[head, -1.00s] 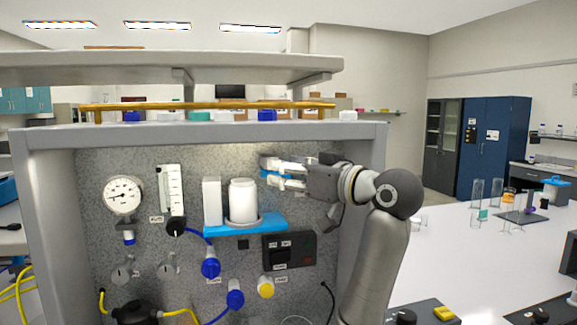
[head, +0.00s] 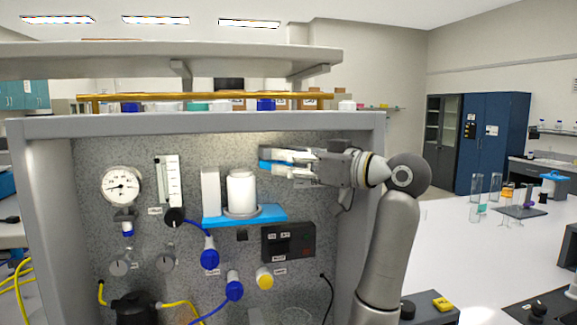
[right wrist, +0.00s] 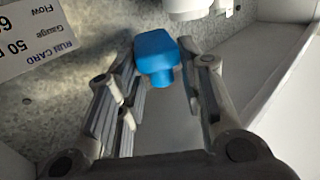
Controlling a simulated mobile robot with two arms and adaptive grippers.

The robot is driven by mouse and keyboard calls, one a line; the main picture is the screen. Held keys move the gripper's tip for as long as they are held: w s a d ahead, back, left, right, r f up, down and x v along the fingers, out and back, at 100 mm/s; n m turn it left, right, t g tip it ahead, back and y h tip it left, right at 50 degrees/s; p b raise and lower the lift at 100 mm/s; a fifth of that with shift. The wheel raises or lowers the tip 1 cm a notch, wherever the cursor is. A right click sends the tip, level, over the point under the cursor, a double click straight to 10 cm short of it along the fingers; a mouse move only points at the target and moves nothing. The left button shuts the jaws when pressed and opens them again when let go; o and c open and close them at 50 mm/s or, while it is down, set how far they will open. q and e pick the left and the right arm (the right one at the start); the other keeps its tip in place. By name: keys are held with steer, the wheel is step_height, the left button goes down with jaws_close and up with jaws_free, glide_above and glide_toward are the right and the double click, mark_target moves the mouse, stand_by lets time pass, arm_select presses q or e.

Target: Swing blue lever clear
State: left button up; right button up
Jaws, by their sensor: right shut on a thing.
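The blue lever (head: 265,166) is at the upper back wall of the grey rig, right of and above the white cylinder. My right gripper (head: 277,163) reaches it from the right in the head view and is shut on it. In the right wrist view the blue lever's end (right wrist: 155,57) shows at the far end of my gripper fingers (right wrist: 165,80), with a finger on each side. The lever's pivot cannot be made out. My left gripper is not in view.
The white cylinder (head: 241,189) stands on a blue shelf (head: 250,216) below left of the gripper. A gauge (head: 121,186), a flow tube (head: 169,180) and a black switch box (head: 290,240) are on the wall. The rig's right side wall (head: 364,200) is close to my arm.

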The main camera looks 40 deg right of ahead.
steer(key=shift+d+n+g+y+b, duration=0.25)
steer(key=shift+n+y, duration=0.25)
steer(key=shift+y, duration=0.25)
steer(key=shift+d+n+g+y+b, duration=0.15)
steer(key=shift+d+n+y, duration=0.15)
steer(key=shift+n+y, duration=0.35)
steer(key=o, duration=0.7)
steer(key=shift+w, duration=0.1)
steer(key=shift+a+m, duration=0.15)
steer(key=shift+m, duration=0.1)
